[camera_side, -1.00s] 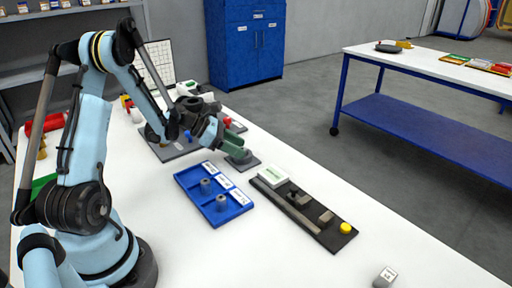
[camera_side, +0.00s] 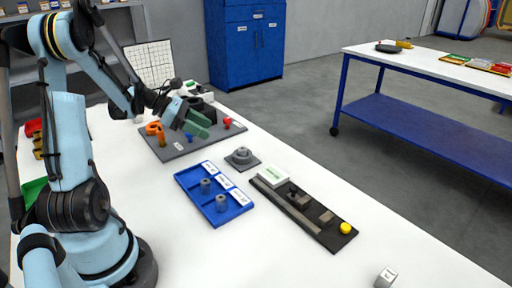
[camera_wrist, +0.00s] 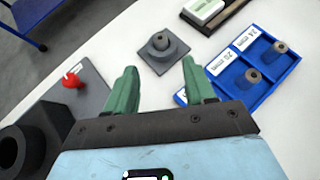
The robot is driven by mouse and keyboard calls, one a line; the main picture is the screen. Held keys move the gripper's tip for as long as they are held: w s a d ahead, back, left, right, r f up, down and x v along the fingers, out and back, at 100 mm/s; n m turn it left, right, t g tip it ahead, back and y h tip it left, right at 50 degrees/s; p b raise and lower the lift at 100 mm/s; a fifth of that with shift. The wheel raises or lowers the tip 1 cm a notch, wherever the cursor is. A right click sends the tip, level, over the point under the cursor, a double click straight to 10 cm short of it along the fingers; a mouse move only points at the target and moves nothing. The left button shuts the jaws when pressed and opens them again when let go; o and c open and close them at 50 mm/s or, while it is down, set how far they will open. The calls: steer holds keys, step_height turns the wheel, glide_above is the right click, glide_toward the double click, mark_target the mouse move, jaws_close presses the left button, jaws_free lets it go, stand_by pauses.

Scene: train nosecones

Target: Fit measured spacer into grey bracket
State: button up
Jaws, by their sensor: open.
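The grey bracket (camera_side: 242,158), a square base with a round raised collar, stands on the white table beyond the blue tray. It also shows in the wrist view (camera_wrist: 165,55), where a small grey cylinder with a hole in its top stands upright in its middle, resembling the tray's spacers. Two grey spacers stand in the blue tray: one (camera_wrist: 252,76) by the 20 mm label, one (camera_wrist: 279,47) by the 24 mm label. The tray's far compartment looks empty. My gripper (camera_side: 199,122) has its green fingers apart and nothing between them; it is up and left of the bracket.
The blue tray (camera_side: 240,208) lies in front of the bracket. A dark gauge board (camera_side: 322,235) with a yellow knob (camera_side: 345,228) and white-green box (camera_side: 272,176) is to the right. A grey plate (camera_side: 172,152) with orange, blue and red parts is below my gripper. Bare table lies at the front.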

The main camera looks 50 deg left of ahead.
steer(key=s+d+r+m+g+y, duration=0.1)
steer(key=s+d+r+m+y, duration=0.1)
steer(key=d+m, duration=0.9)
steer(key=s+d+r+m+g+y, duration=0.1)
steer(key=d+m+y, duration=0.3)
steer(key=d+m, duration=0.8)
steer(key=shift+s+d+r+m, duration=0.3)
steer(key=shift+s+r+m, duration=0.25)
steer(key=shift+m, duration=2.45)
